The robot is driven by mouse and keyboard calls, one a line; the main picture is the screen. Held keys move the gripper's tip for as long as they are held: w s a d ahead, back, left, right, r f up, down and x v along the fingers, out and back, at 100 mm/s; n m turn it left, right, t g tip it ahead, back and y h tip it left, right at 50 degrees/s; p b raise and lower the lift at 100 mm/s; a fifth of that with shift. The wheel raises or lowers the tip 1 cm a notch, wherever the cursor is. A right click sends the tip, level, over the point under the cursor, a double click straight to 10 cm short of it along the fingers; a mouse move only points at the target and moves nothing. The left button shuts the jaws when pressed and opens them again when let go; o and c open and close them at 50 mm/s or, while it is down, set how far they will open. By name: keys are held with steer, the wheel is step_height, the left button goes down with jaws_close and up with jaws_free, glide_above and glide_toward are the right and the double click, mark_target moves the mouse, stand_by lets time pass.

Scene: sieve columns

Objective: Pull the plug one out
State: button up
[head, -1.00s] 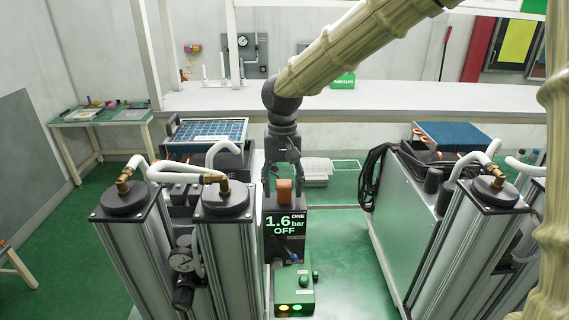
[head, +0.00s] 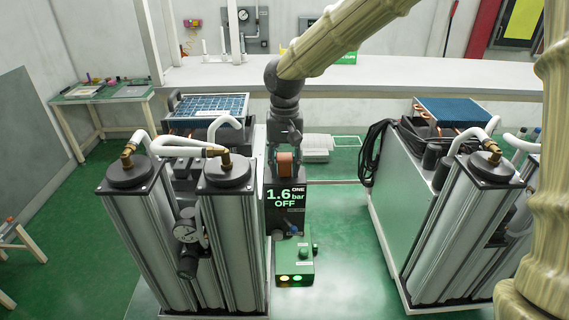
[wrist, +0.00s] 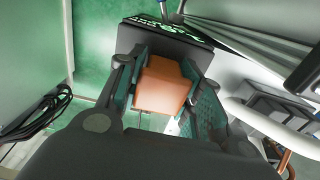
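The plug is an orange-brown block (head: 285,163) standing on top of the dark display box (head: 286,213), which reads "ONE 1.6 bar OFF". My gripper (head: 285,160) points down from above with one finger on each side of the plug. In the wrist view the orange plug (wrist: 163,86) lies between the two teal finger pads (wrist: 168,88), which appear to press on its sides. The plug's lower end is hidden, and I see no clear gap between it and the box.
Two silver columns (head: 228,240) with white hoses stand close on the left. A similar machine (head: 400,225) with black cables stands on the right. A green box with lights (head: 295,262) sits in front of the display. Green floor lies open between the machines.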

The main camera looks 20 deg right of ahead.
steer(key=c, duration=0.6)
steer(key=shift+o, duration=0.2)
steer(key=shift+s+r, duration=0.1)
steer(key=shift+r, duration=1.1)
steer(key=o, duration=1.2)
steer(key=shift+s+r, duration=0.1)
